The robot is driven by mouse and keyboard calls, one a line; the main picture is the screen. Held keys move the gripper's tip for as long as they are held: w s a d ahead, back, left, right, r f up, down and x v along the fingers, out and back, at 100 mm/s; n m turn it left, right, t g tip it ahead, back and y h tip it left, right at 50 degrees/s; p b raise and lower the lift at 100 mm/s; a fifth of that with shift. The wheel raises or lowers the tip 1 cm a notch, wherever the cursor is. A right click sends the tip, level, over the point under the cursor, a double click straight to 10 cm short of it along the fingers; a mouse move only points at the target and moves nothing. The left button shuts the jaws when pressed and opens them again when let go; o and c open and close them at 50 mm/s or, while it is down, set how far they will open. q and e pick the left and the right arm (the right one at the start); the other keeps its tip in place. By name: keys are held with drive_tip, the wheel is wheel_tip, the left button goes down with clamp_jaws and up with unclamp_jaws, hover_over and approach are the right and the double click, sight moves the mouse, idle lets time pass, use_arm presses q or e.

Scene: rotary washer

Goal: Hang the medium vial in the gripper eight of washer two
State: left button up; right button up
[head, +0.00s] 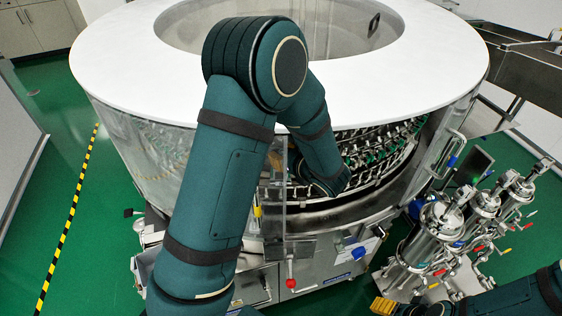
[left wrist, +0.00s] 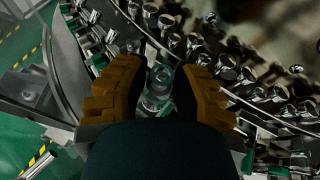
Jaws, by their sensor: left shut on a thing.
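The vial is between the fingers, close to the washer's rows of metal grippers (left wrist: 228,68). I cannot tell which one is number eight, nor whether the vial touches one. My right gripper (head: 383,306) shows only as an orange pad at the lower edge of the head view.
The washer's white ring-shaped top (head: 130,60) is above the opening, with a clear guard around it. Steel filter housings with valves (head: 445,230) stand at the right. A red knob (head: 291,283) projects from the washer's front. Green floor is clear at the left.

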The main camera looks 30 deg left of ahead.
use_arm(q)
drive_tip(key=f, duration=0.1)
drive_tip(key=a+f, duration=0.1)
drive_tip(key=f, duration=0.1)
drive_tip(key=shift+w+f+b, duration=0.15)
drive_tip(key=shift+b, duration=0.25)
drive_tip(key=shift+d+f, duration=0.1)
drive_tip(key=shift+f+b, duration=0.4)
drive_tip(key=shift+f, duration=0.05)
drive_tip(key=o, duration=0.9)
drive_tip(key=shift+c, duration=0.2)
drive_tip(key=shift+r, duration=0.1)
